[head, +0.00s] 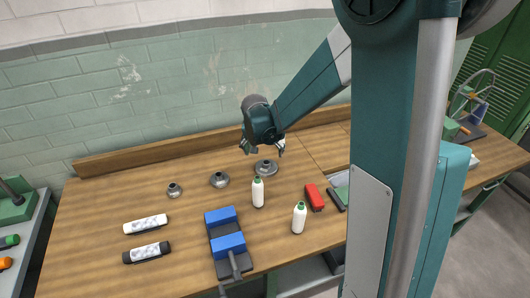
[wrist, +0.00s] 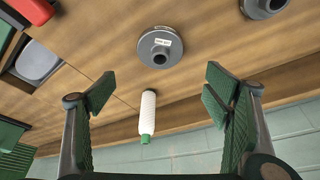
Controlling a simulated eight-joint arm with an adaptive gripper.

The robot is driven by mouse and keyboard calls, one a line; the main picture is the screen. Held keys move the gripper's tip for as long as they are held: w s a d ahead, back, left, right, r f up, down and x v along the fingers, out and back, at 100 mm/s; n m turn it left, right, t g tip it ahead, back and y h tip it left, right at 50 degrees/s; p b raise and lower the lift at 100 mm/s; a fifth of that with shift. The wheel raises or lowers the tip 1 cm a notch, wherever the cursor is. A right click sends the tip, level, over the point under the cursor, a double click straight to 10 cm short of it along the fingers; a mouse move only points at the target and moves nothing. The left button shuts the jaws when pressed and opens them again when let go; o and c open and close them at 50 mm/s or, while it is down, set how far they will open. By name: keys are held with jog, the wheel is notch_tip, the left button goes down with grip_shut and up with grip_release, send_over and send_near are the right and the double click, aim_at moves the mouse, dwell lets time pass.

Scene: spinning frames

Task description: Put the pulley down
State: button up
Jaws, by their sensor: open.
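A grey pulley (head: 265,167) lies flat on the wooden bench, just below my gripper (head: 263,147). In the wrist view the pulley (wrist: 160,52) shows a white label and a dark centre hole, and nothing holds it. My gripper (wrist: 160,95) is open and empty above the bench, its two green-padded fingers wide apart and clear of the pulley. Two more grey pulleys, a middle one (head: 219,180) and a smaller one (head: 174,190), lie to the left in a row. Part of another pulley (wrist: 264,6) shows at the wrist view's top edge.
White green-capped bottles (head: 258,192) (head: 299,218) stand in front. A red block (head: 314,197) lies to the right, a blue vise (head: 226,243) at the front. A white ribbed item with a green end (wrist: 148,115) is near the wall in the wrist view.

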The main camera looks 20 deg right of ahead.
jog(key=shift+r, duration=0.1)
jog(key=s+a+r+n+t+y, duration=0.1)
jog(key=s+a+r+n, duration=0.2)
jog(key=s+r, duration=1.05)
jog(key=s+a+r+n+t, duration=0.1)
jog(key=s+r+n, duration=0.1)
jog(key=s, duration=0.8)
jog(key=s+a+r+n+t+y, duration=0.1)
jog(key=s+a, duration=0.1)
jog(key=s, duration=0.9)
jog(key=shift+a+r+n+y, duration=0.3)
jog(key=shift+r+n, duration=0.1)
